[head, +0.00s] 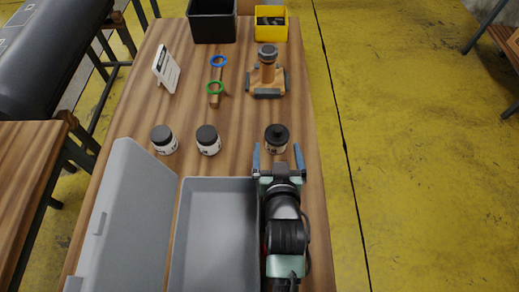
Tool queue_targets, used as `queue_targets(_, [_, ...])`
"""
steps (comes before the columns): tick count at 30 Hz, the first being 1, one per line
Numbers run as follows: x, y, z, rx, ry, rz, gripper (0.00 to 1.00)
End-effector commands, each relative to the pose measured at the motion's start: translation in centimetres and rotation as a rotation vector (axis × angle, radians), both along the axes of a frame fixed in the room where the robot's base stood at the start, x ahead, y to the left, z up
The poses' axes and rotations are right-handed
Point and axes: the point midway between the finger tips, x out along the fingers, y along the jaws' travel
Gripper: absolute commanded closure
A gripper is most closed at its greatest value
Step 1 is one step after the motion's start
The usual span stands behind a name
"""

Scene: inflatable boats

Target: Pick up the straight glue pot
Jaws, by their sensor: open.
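Three small pots with dark lids stand in a row on the wooden bench: a left pot (164,140), a middle pot (208,140) and a right pot (277,138). The left and middle pots have plain round lids and pale labels. The right pot has a small knob on its lid, and its label is mostly dark. I cannot tell for sure which one is the straight glue pot. My gripper (277,155) is open and empty, just on the near side of the right pot, its two blue-grey fingers spread to the left and right of it.
An open grey case (215,183) lies at the near left of my arm, its lid (128,215) folded left. Behind the pots are a small sign (166,68), a tool with green and blue rings (216,75), a wooden fixture (267,80), a black bin (212,28) and a yellow bin (270,35).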

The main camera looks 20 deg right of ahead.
Motion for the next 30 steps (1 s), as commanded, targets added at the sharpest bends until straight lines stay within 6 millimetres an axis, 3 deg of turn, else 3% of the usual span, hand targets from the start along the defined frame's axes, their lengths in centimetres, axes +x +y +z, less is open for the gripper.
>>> queue_targets(11, [2.7,-0.9,-1.3,0.002,0.005,-0.002,0.00])
queue_targets(21, [6.4,-2.0,-2.6,0.001,0.005,-0.001,0.00])
queue_targets(30, [6.6,-2.1,-2.7,0.001,0.005,-0.001,0.00])
